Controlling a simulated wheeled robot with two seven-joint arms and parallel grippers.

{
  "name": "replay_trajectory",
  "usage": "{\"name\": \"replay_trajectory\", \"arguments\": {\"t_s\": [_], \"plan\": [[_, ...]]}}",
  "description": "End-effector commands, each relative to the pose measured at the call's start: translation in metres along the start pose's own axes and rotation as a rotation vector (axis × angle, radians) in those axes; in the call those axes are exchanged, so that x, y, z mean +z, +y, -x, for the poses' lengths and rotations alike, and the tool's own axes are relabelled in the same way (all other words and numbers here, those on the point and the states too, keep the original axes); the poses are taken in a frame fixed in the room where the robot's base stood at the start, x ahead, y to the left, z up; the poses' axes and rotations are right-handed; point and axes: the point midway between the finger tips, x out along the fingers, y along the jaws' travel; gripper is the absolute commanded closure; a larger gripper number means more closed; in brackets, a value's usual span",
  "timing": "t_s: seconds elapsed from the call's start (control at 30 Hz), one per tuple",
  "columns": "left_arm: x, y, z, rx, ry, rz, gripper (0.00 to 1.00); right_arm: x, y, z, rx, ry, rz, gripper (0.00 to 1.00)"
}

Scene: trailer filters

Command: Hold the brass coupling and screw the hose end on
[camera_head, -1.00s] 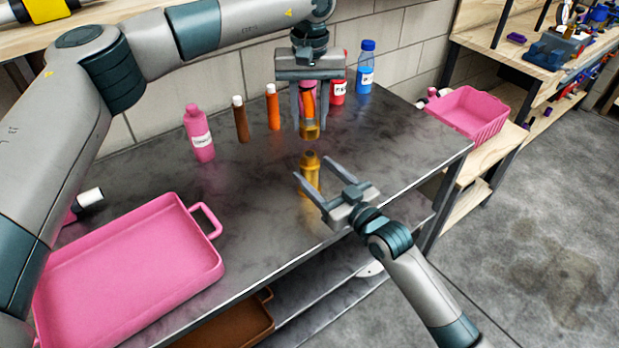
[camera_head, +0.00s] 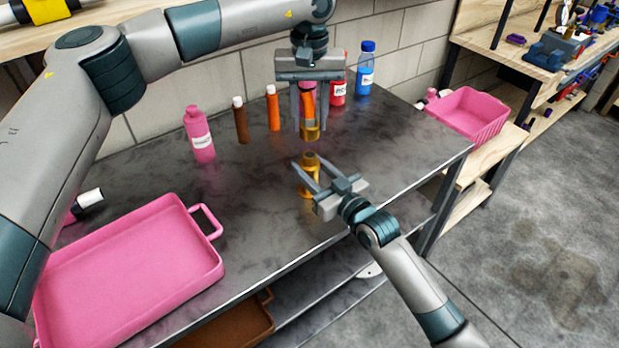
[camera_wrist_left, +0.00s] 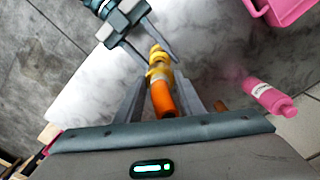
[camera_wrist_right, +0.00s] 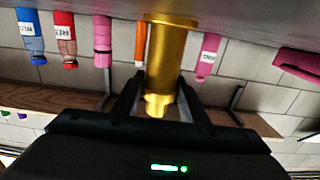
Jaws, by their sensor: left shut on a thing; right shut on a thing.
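The brass coupling (camera_head: 309,160) stands upright on the dark metal table. My right gripper (camera_head: 306,177) has its fingers on either side of the coupling and is shut on it. The coupling fills the middle of the right wrist view (camera_wrist_right: 167,55). My left gripper (camera_head: 309,125) points down above the coupling, shut on the orange hose end (camera_head: 308,104). The hose end's brass fitting (camera_head: 310,132) hangs just above the coupling, with a small gap visible in the head view. In the left wrist view the orange hose (camera_wrist_left: 163,101) sits between the fingers.
A pink bottle (camera_head: 199,135), a brown tube (camera_head: 240,120), an orange tube (camera_head: 273,107), a red bottle (camera_head: 338,92) and a blue bottle (camera_head: 366,72) stand along the wall. A pink tray (camera_head: 130,280) lies front left. A pink basket (camera_head: 470,113) stands right. The table's right part is clear.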

Motion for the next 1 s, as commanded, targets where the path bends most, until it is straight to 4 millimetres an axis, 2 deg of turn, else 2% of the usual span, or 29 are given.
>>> {"name": "replay_trajectory", "arguments": {"t_s": [0.17, 0.5, 1.0], "plan": [[0.000, 0.000, -0.009, -0.001, -0.001, 0.000, 0.89, 0.000, 0.000, 0.000, 0.000, 0.000, 0.000, 1.00], [0.001, 0.001, -0.047, -0.010, 0.000, 0.000, 0.89, 0.000, 0.000, 0.000, 0.000, 0.000, 0.000, 1.00], [0.000, 0.001, -0.049, -0.011, 0.001, 0.000, 0.89, 0.000, 0.000, 0.000, 0.000, -0.001, 0.000, 1.00]]}}
